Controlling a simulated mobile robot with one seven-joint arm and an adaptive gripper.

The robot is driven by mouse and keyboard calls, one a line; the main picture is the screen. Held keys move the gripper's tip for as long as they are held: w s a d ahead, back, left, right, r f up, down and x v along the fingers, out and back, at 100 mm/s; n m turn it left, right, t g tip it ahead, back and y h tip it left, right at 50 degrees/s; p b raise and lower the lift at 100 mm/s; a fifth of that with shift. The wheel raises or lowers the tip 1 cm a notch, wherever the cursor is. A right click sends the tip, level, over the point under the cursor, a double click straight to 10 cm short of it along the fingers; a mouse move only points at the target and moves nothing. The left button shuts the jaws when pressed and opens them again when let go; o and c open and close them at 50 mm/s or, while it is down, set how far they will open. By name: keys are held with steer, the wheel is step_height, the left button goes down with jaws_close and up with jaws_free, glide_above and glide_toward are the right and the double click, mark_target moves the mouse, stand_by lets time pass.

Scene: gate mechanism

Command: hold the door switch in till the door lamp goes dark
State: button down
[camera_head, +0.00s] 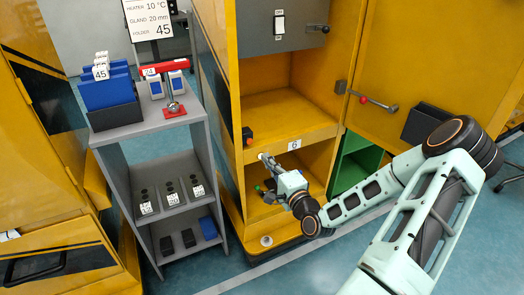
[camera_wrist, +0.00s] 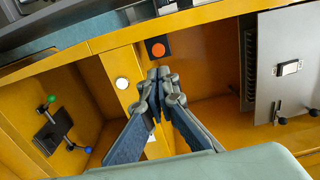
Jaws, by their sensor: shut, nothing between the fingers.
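A round white button-like disc (camera_wrist: 122,83) sits on the yellow cabinet post in the wrist view. Beside it is an orange disc on a small black box (camera_wrist: 157,48); this box also shows in the head view (camera_head: 248,134). No readable label tells which is the door switch and which the door lamp. The orange disc looks bright. My gripper (camera_wrist: 160,74) is shut and empty, its tips in front of the post, beside the white disc and below the orange one in the wrist view. I cannot tell whether it touches the post.
The cabinet door (camera_head: 432,60) stands open on the right, with a red-knobbed handle (camera_head: 362,100). A green-knobbed lever (camera_wrist: 51,99) is in the lower compartment. A grey panel (camera_wrist: 280,65) is in the upper one. A grey shelf unit (camera_head: 148,128) stands left.

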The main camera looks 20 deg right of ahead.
steer(key=s, duration=0.3)
steer(key=shift+s+d, duration=0.1)
steer(key=shift+s, duration=0.25)
